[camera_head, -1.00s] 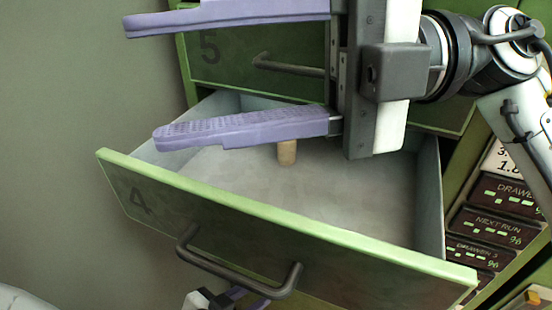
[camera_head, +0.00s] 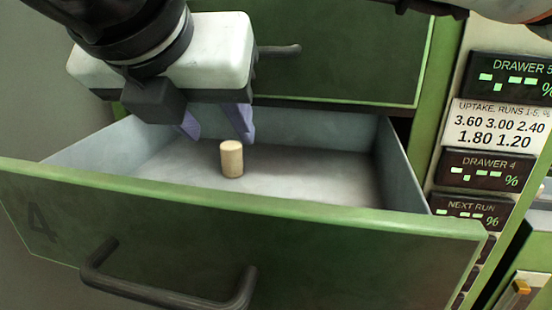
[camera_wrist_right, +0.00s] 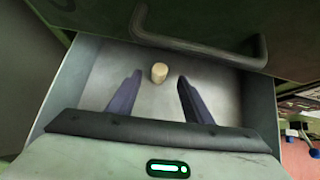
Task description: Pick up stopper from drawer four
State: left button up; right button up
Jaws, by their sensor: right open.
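A pale cork stopper (camera_head: 232,159) stands upright on the floor of the open drawer four (camera_head: 230,240), near its middle. In the right wrist view the stopper (camera_wrist_right: 159,72) lies ahead of the fingertips, roughly centred between them. My right gripper (camera_head: 217,132) points down into the drawer, behind and slightly above the stopper in the head view. Its two purple fingers are apart, with nothing between them; they also show in the right wrist view (camera_wrist_right: 158,80). My left gripper is not in view.
The closed drawer above has a dark bar handle (camera_head: 278,50). Drawer four's front carries a dark handle (camera_head: 165,290). A display panel (camera_head: 484,170) with percentage readouts is on the right. The drawer floor around the stopper is bare.

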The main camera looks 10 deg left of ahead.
aim_at(228, 148)
jog(key=x, duration=0.4)
jog(key=b+x, duration=0.1)
jog(key=x, duration=0.3)
jog(key=shift+s+f, duration=0.1)
jog(key=shift+f, duration=0.2)
jog(key=c, duration=1.1)
jog(key=shift+s+r, duration=0.1)
jog(key=shift+r, duration=0.05)
